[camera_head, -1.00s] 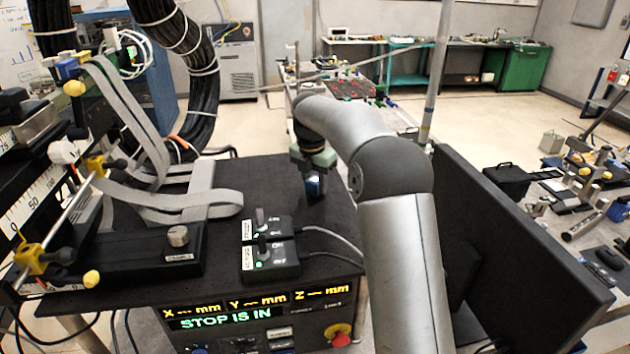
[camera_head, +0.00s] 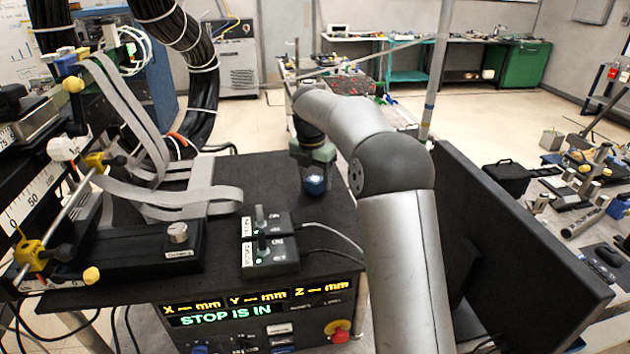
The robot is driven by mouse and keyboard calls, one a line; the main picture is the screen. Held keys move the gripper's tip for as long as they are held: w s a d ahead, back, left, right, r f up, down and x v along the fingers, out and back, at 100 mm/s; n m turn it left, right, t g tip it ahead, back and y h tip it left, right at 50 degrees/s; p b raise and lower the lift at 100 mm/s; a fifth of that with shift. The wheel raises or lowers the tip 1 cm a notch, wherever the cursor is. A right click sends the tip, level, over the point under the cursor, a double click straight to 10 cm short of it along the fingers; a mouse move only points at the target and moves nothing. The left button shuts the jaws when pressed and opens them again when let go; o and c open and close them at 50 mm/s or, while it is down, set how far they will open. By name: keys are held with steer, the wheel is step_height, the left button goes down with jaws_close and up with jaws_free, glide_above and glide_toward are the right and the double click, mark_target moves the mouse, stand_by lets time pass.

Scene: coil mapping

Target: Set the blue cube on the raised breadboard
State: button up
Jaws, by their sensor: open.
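The blue cube (camera_head: 315,186) is on the black raised breadboard (camera_head: 270,180), near its right side and behind the two switch boxes. Its front and part of its top show. My gripper (camera_head: 315,172) is directly above and behind the cube, pointing down, with its jaws open. The fingers are small and partly hidden, so I cannot tell whether they touch the cube.
Two black switch boxes (camera_head: 268,245) with cables stand at the breadboard's front. A grey ribbon cable (camera_head: 170,200) and a black stage with a knob (camera_head: 178,233) lie to the left. A large black monitor (camera_head: 500,240) stands at the right. Bare breadboard lies left of the cube.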

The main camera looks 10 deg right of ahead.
mark_target(312, 181)
step_height(312, 181, up, 10)
steer(key=a, duration=0.1)
steer(key=s+r+m, duration=0.2)
steer(key=s+m, duration=0.4)
steer(key=s, duration=0.4)
steer(key=s+f+m, duration=0.5)
steer(key=s+m, duration=0.2)
steer(key=s, duration=0.3)
steer(key=s+f+m, duration=0.5)
steer(key=s+m, duration=0.2)
steer(key=s, duration=0.4)
steer(key=s+d+f+m+y, duration=0.1)
steer(key=s+f+m, duration=0.4)
steer(key=s, duration=0.5)
steer(key=shift+s+m, duration=0.3)
steer(key=shift+m, duration=0.8)
